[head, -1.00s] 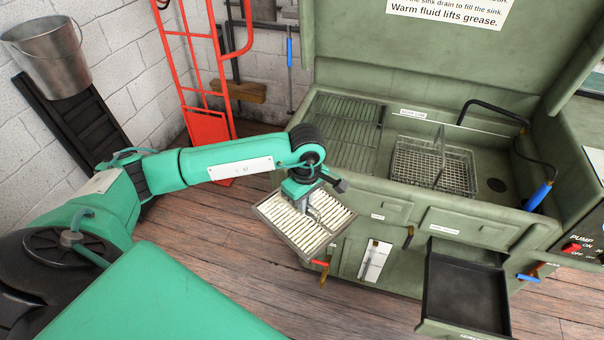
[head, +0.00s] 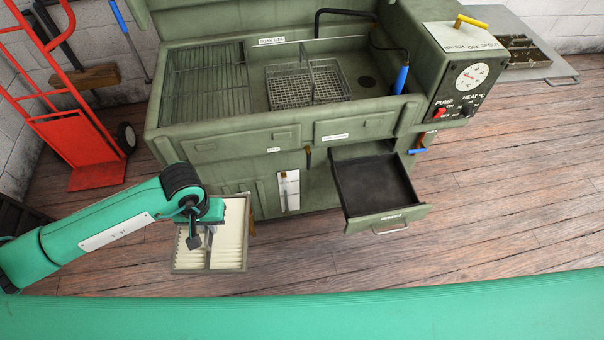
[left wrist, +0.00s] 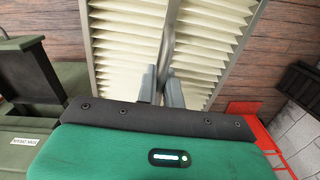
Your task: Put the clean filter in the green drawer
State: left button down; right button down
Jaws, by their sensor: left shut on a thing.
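The clean filter (head: 227,240) is a flat metal-framed panel with pale pleats and a bar down its middle. My left gripper (head: 203,238) is shut on it and holds it in front of the green washer cabinet, at the left. In the left wrist view the pleats of the filter (left wrist: 215,38) fill the upper middle, with the jaws (left wrist: 160,85) at its central bar. The green drawer (head: 389,217) is pulled open at the cabinet's lower right, with a dark, empty inside. The filter is left of the drawer and apart from it. My right gripper is not in view.
The parts washer (head: 225,150) has a rack, wire baskets (head: 307,84) and a control box (head: 465,75) at its right. A red hand truck (head: 85,150) stands at the left. The wooden floor right of the drawer is clear. My green body edge lies along the bottom.

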aim_at(372, 189)
jog(key=l+u, duration=0.4)
jog(key=l, duration=0.25)
jog(key=l+u, duration=0.4)
jog(key=l, duration=0.8)
jog(key=k+l+u, duration=0.1)
jog(key=l, duration=0.95)
jog(key=k+l+u, duration=0.1)
jog(key=l, duration=0.4)
